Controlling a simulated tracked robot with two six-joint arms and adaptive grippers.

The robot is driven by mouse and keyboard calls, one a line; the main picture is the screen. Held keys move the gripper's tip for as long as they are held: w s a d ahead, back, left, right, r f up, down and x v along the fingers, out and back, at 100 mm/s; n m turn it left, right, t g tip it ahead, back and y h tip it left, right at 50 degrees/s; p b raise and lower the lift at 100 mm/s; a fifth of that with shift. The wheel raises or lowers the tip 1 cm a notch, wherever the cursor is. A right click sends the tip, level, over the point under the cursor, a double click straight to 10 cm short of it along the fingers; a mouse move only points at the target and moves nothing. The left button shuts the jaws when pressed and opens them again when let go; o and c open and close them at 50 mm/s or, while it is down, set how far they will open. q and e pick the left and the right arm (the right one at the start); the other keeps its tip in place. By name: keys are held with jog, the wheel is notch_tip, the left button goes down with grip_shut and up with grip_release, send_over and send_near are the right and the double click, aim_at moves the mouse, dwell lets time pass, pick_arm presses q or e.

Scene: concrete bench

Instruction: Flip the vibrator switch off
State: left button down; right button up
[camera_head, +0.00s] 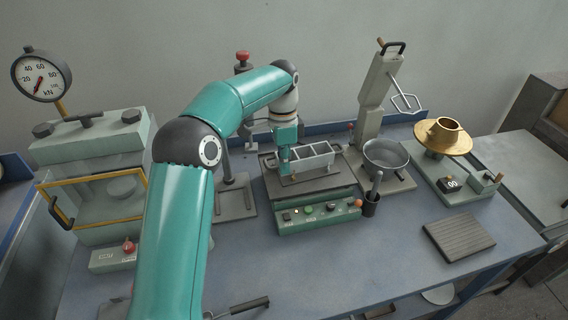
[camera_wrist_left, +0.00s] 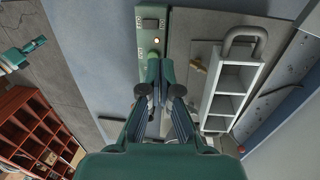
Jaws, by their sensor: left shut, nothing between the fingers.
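The vibrator is a table with a green control panel (camera_head: 318,210) along its front. At the panel's left end is a small dark switch (camera_head: 287,216), with a lit white lamp beside it. In the left wrist view the black switch (camera_wrist_left: 150,23) sits between small white labels, above a glowing lamp (camera_wrist_left: 157,41). My left gripper (camera_head: 284,165) points down near the left part of the table. In the wrist view its fingers (camera_wrist_left: 159,68) are together and empty, over the panel below the lamp, hiding the panel's other controls. Touch cannot be told. My right gripper is not seen.
A grey three-compartment mould (camera_head: 316,156) stands on the vibrator plate, close to my gripper. A cup with a tool (camera_head: 371,204) is at the panel's right end. A bowl (camera_head: 385,155) and press (camera_head: 95,160) stand to either side. The bench front is mostly clear.

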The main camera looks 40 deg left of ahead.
aim_at(289, 218)
pick_arm(q)
jog(key=d+b, duration=0.1)
jog(key=s+b, duration=0.1)
jog(key=shift+s+d+r+b, duration=0.2)
jog(key=shift+d+r+b, duration=0.1)
jog(key=shift+d+b, duration=0.1)
jog(key=shift+f, duration=0.15)
jog(key=f, duration=0.4)
jog(key=s+d+f, duration=0.1)
jog(key=f, duration=0.4)
jog(key=d+f, duration=0.1)
jog(key=f, duration=0.3)
jog(key=shift+s+f, duration=0.3)
jog(key=shift+s, duration=0.05)
